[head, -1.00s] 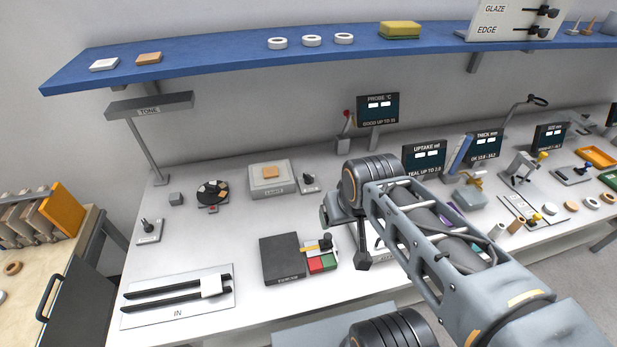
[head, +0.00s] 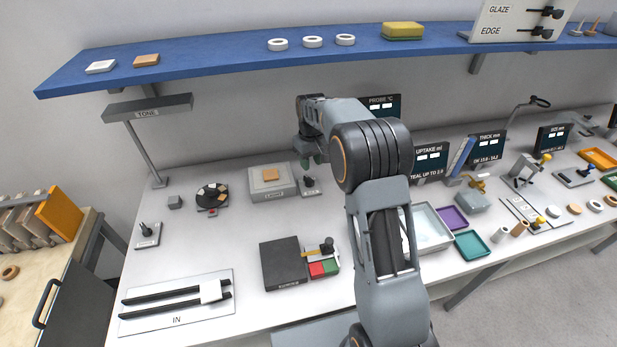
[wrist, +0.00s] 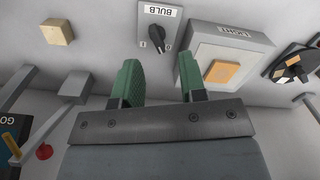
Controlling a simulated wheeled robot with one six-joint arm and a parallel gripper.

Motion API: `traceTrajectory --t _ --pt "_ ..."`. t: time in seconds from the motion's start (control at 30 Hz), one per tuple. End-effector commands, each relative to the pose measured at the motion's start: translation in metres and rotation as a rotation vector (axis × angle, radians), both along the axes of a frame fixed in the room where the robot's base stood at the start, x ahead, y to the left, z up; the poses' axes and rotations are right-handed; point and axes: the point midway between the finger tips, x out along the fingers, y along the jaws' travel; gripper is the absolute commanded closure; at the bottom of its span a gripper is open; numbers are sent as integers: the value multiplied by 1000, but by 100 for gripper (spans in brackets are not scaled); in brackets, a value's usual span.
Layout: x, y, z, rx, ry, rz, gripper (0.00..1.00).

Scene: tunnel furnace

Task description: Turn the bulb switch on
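The bulb switch (head: 310,184) is a small black knob on a light plate, just right of the light box on the bench. In the wrist view the switch (wrist: 157,37) shows its BULB label and the marks 1 and 0.
The light box (head: 257,187) with an orange tile (head: 270,175) stands left of the switch. A round dark dial (head: 212,195) is further left. A dark box (head: 281,264) sits in front. The blue shelf (head: 220,61) hangs above, and the PROBE display (head: 393,108) is behind my arm.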

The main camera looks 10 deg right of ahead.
Motion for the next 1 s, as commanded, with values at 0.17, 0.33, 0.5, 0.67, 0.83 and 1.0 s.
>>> traceTrajectory --t 0.17,0.33,0.5,0.67,0.83,1.0 --pt "29 1 26 1 -42 106 62" --pt "28 0 30 4 -24 188 62" --pt "27 0 8 5 -20 198 62" --pt "27 0 -22 4 -20 196 62" --pt "27 -1 -54 4 -21 195 62" --pt "27 -1 -80 4 -24 195 62"
